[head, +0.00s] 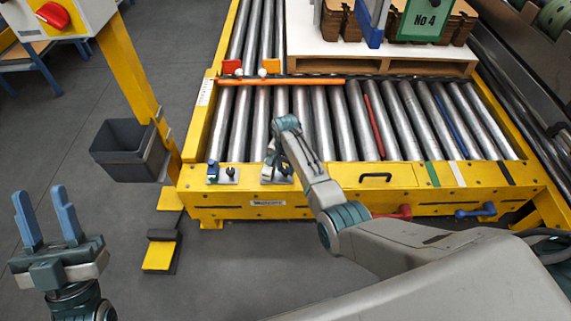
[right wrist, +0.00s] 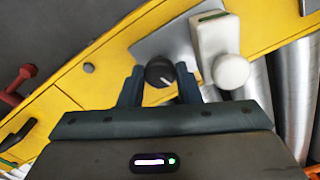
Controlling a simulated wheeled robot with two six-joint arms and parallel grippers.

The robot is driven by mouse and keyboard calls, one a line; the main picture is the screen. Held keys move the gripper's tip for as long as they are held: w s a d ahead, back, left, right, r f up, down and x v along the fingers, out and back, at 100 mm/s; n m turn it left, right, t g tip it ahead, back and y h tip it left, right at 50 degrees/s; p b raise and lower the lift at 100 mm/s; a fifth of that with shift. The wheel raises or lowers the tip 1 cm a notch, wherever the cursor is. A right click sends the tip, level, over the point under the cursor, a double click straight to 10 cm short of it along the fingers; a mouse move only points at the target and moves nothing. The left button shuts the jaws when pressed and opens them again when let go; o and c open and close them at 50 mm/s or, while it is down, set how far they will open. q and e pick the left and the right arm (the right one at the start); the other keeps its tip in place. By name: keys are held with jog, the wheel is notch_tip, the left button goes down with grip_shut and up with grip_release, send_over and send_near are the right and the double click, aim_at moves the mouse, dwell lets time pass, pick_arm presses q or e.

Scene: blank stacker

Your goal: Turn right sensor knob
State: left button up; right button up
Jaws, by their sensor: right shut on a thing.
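The right sensor's plate (head: 267,180) is on the yellow front rail, mostly hidden behind my right gripper (head: 283,160) in the head view. In the right wrist view, its black round knob (right wrist: 160,72) with a pale pointer line sits between the two fingers of my right gripper (right wrist: 159,88), which is shut on it. A white sensor block (right wrist: 210,38) with a round white end stands beside the knob. The left sensor (head: 213,172) with its own black knob (head: 230,172) is further left on the rail. My left gripper (head: 50,220) is open and empty, away from the rail.
Steel rollers (head: 345,120) lie behind the rail, with a pallet (head: 380,62) at the back. A yellow post (head: 130,80) with a grey bin (head: 125,150) stands left. Red (head: 393,212) and blue (head: 475,211) handles stick out from the front.

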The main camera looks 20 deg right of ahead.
jog(key=shift+r+n+p, duration=0.15)
jog(key=shift+n+p, duration=0.55)
pick_arm(q)
jog(key=w+f+n+g+y+p, duration=0.1)
jog(key=w+f+n+g+y, duration=0.15)
jog(key=f+g, duration=0.85)
pick_arm(e)
jog(key=shift+n, duration=0.7)
jog(key=shift+n+p, duration=1.4)
jog(key=shift+n, duration=1)
jog(key=n+p, duration=0.1)
jog(key=n, duration=0.3)
jog(key=shift+n+p, duration=0.3)
jog(key=shift+p, duration=0.1)
pick_arm(q)
jog(key=s+f+g, duration=0.9)
jog(key=f, duration=0.4)
jog(key=shift+d+f+p, duration=0.2)
jog(key=shift+f+p, duration=0.15)
jog(key=shift+f, duration=0.05)
pick_arm(e)
jog(key=n, duration=0.4)
jog(key=shift+w+n, duration=0.1)
jog(key=shift+n, duration=0.3)
pick_arm(q)
jog(key=shift+m, duration=0.25)
